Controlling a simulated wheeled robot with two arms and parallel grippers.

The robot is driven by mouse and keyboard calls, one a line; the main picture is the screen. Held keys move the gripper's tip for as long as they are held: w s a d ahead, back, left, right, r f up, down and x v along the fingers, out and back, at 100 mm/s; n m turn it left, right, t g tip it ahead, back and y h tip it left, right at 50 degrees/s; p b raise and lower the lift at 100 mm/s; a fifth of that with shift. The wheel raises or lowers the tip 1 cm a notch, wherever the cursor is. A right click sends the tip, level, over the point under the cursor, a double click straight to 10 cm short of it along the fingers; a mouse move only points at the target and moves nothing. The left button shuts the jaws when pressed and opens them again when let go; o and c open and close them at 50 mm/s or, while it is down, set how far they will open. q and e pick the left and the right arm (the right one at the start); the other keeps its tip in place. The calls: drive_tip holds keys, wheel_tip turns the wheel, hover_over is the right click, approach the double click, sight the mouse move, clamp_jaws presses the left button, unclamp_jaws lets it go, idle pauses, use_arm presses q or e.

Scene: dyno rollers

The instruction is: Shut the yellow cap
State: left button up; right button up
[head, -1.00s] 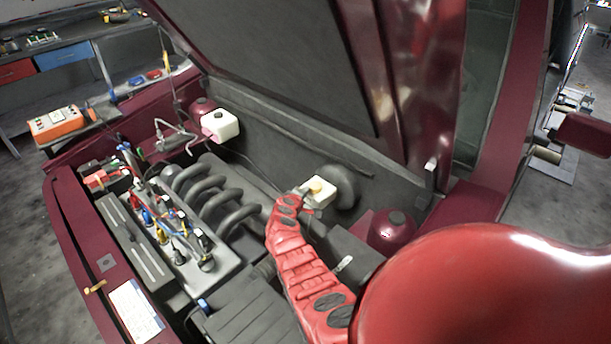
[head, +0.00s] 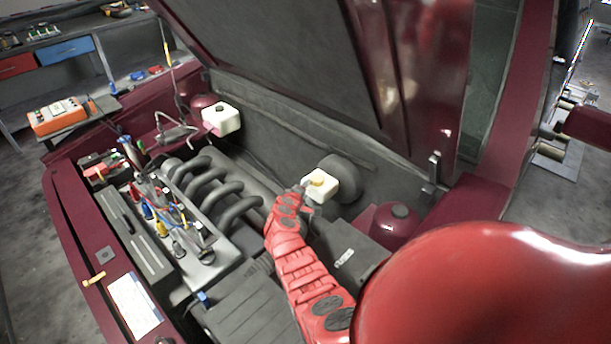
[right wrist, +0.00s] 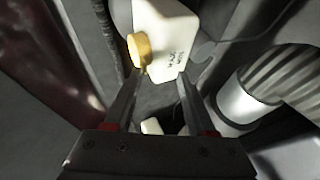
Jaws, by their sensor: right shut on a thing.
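The yellow cap (head: 318,178) sits on top of a white reservoir (head: 324,190) at the rear of the engine bay, in front of a round black part. In the right wrist view the yellow cap (right wrist: 139,50) is just beyond the left fingertip, on the side of the white reservoir (right wrist: 172,38). My right gripper (head: 300,190) is at the reservoir's left side, below the cap. In the right wrist view its fingertips (right wrist: 159,75) are apart, with the reservoir's near edge between them. Whether the cap is fully seated I cannot tell. My left gripper is out of view.
The raised hood (head: 290,55) hangs over the bay. Another white reservoir (head: 222,120) with a dark cap stands further left. Curved dark pipes (head: 215,190) and a black box (head: 345,250) lie near my arm. A ribbed hose (right wrist: 285,75) passes right in the wrist view.

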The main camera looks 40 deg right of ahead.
drive_tip(key=shift+s+d, duration=0.2)
drive_tip(key=shift+d, duration=0.15)
idle(0.3)
drive_tip(key=shift+s+a+r+p, duration=0.15)
drive_tip(key=shift+a+r+p, duration=0.1)
drive_tip(key=shift+a+p, duration=0.1)
drive_tip(key=b+v, duration=0.2)
drive_tip(key=v, duration=1.4)
drive_tip(key=shift+a+r, duration=0.2)
drive_tip(key=shift+a, duration=0.15)
